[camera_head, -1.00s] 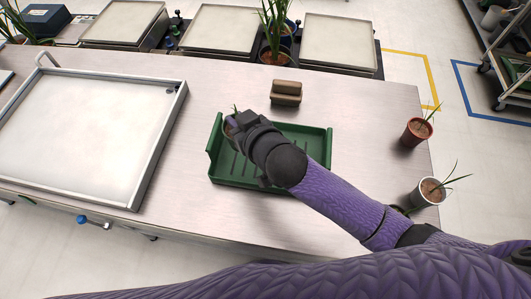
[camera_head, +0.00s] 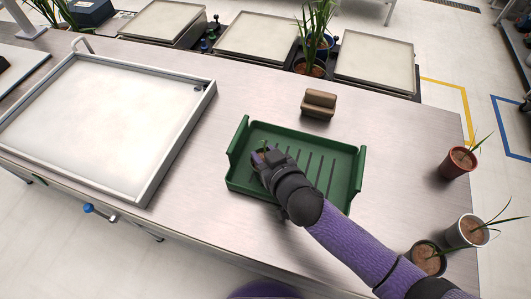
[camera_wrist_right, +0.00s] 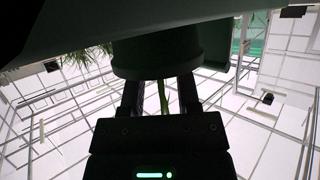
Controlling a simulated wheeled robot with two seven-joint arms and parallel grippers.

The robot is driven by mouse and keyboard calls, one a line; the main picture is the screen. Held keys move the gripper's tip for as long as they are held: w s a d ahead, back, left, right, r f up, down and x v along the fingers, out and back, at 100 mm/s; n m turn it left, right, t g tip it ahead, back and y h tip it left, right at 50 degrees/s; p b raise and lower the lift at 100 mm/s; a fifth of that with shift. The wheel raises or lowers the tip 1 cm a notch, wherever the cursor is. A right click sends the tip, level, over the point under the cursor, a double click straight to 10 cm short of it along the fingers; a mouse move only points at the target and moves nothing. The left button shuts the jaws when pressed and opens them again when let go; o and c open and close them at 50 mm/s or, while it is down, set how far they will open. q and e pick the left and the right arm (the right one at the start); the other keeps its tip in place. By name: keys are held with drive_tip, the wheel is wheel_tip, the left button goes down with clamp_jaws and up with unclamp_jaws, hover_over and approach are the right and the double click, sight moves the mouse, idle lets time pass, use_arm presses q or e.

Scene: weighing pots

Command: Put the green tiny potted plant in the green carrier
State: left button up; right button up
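The green carrier (camera_head: 345,190) is a shallow ribbed tray on the metal table in the head view. My right gripper (camera_head: 260,158) is over its left part. In the wrist view, a dark green pot (camera_wrist_right: 155,52) sits at the right gripper's two fingertips (camera_wrist_right: 160,85), with a green leaf between the fingers. The gripper looks shut on this green tiny potted plant, whose leaf tip (camera_head: 264,147) shows in the head view. The hand hides most of the pot there, so I cannot tell whether its base touches the carrier floor. My left gripper is not in view.
A red pot (camera_head: 457,163), a white pot (camera_head: 464,232) and a dark pot (camera_head: 428,260) stand along the table's right side. A brown block (camera_head: 318,104) lies behind the carrier. A large framed tray (camera_head: 95,130) fills the left. Scales stand beyond the table.

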drive_tip(key=shift+o, duration=0.3)
drive_tip(key=shift+r, duration=0.15)
drive_tip(key=shift+s+d+r+p, duration=0.15)
drive_tip(key=shift+s+r+p, duration=0.05)
drive_tip(key=shift+s+p, duration=0.15)
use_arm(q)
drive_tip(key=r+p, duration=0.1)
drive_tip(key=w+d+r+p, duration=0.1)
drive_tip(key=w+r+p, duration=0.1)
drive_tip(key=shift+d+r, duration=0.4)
use_arm(e)
drive_tip(key=v, duration=1.1)
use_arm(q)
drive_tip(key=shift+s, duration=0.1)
use_arm(e)
drive_tip(key=shift+d+f, duration=0.1)
drive_tip(key=shift+d, duration=0.05)
